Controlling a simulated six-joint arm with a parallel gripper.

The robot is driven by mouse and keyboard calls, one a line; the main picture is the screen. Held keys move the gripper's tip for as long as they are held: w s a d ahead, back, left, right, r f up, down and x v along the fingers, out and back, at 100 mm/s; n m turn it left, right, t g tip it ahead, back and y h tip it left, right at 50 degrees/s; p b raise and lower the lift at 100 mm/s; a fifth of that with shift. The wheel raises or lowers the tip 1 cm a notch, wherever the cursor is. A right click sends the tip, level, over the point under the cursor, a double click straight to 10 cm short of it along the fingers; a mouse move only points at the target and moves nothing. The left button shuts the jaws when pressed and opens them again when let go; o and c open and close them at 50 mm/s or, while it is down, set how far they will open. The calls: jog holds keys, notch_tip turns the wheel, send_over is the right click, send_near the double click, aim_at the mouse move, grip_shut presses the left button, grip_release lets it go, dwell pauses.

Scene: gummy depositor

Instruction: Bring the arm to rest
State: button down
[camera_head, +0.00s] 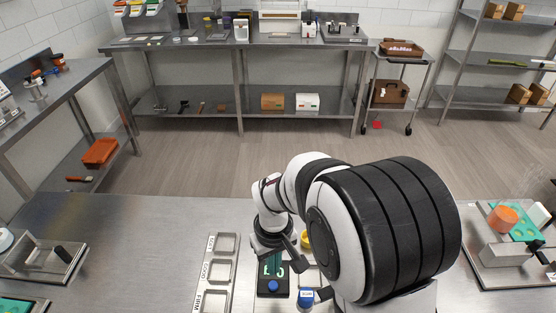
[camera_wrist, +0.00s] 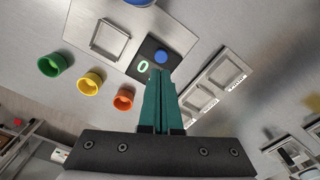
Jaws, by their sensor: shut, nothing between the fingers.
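My arm stands over the steel worktable (camera_head: 140,215), bent downward, and partly hides what lies behind it. My gripper (camera_wrist: 163,75) has green fingers, pressed together with nothing between them. In the head view the gripper (camera_head: 273,268) points down over a black device with a blue button (camera_head: 273,286) and lit green digits. In the wrist view the blue button (camera_wrist: 161,56) is just beyond the fingertips, and a green 0 shows beside it. I cannot tell whether the tips touch the device.
A labelled tray with square slots (camera_head: 217,270) lies left of the device. Green (camera_wrist: 53,64), yellow (camera_wrist: 90,83) and orange (camera_wrist: 123,99) cups stand near a square frame (camera_wrist: 108,40). A metal tray with blocks (camera_head: 510,245) is at right, another holder (camera_head: 45,260) at left.

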jog(key=s+d+r+m+t+y, duration=0.1)
jog(key=s+d+r+m+t, duration=0.3)
jog(key=r, duration=0.6)
jog(key=s+d+r+m+t+y, duration=0.1)
jog(key=s+d+r+m+t, duration=0.35)
jog(key=r, duration=0.45)
jog(key=s+f+m+g, duration=0.2)
jog(key=s+f+g, duration=0.6)
jog(key=s, duration=0.4)
jog(key=shift+s+m+g, duration=0.25)
jog(key=shift+m+g, duration=0.1)
jog(key=shift+g, duration=0.1)
